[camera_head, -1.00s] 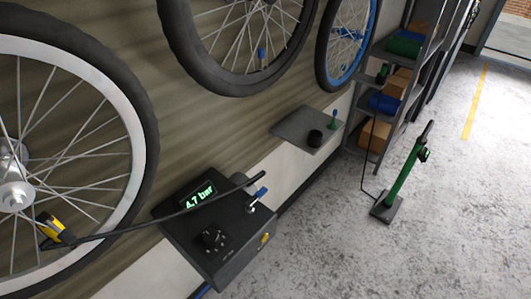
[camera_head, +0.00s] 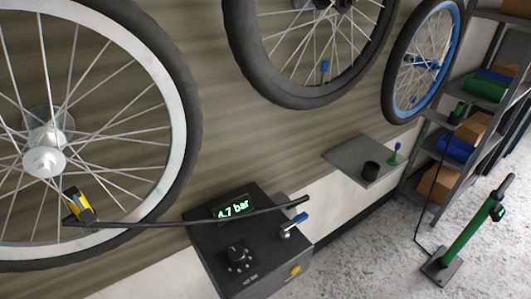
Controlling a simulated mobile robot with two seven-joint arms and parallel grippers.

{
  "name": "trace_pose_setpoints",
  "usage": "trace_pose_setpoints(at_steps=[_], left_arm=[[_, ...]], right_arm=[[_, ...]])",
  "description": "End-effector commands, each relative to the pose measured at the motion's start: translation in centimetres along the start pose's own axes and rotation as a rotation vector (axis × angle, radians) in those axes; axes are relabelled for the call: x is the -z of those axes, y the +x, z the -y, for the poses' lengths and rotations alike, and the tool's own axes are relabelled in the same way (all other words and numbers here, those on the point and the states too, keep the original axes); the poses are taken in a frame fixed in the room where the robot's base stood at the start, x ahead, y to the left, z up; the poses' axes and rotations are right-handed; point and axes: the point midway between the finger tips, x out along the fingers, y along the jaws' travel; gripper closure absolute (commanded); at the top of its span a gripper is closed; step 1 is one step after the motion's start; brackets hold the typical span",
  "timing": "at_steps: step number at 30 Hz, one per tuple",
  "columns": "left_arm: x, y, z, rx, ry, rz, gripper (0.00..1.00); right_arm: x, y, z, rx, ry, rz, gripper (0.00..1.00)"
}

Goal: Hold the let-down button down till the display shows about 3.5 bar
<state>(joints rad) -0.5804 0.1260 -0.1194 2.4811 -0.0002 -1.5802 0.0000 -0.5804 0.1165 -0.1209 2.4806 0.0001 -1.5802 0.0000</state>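The dark inflator box (camera_head: 272,262) is fixed low at the wall in the middle of the view. Its green display (camera_head: 234,207) reads 4.7 bar, with the black hose crossing close in front of it. A black knob (camera_head: 237,254) is on its top. A yellow-orange button (camera_head: 296,270) is on its right side face; I cannot read any label there, so I cannot tell if it is the let-down button. Neither gripper is in view.
The left wheel (camera_head: 186,85) fills the upper left, with further wheels along the wall. A grey wall shelf (camera_head: 345,152) holds a black cup-like thing (camera_head: 370,171). A green floor pump (camera_head: 470,229) stands at the right by a rack. Grey floor (camera_head: 375,265) lies open at lower right.

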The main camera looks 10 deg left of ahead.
Motion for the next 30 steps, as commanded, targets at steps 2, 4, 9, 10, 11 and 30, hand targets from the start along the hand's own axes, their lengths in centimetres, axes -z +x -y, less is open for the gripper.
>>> trace_pose_setpoints(at_steps=[2,4,9,10,11,30], left_arm=[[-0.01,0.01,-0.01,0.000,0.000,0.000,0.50],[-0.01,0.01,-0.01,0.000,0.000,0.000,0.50],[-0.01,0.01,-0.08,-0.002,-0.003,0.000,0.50],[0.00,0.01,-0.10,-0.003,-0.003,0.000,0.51],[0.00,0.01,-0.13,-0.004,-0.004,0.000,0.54],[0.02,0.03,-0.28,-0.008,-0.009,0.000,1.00]], right_arm=[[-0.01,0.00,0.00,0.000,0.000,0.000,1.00],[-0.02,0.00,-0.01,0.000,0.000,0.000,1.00],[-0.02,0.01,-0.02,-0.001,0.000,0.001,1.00],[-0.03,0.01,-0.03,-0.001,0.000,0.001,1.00],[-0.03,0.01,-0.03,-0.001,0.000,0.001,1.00],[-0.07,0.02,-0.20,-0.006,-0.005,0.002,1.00]])
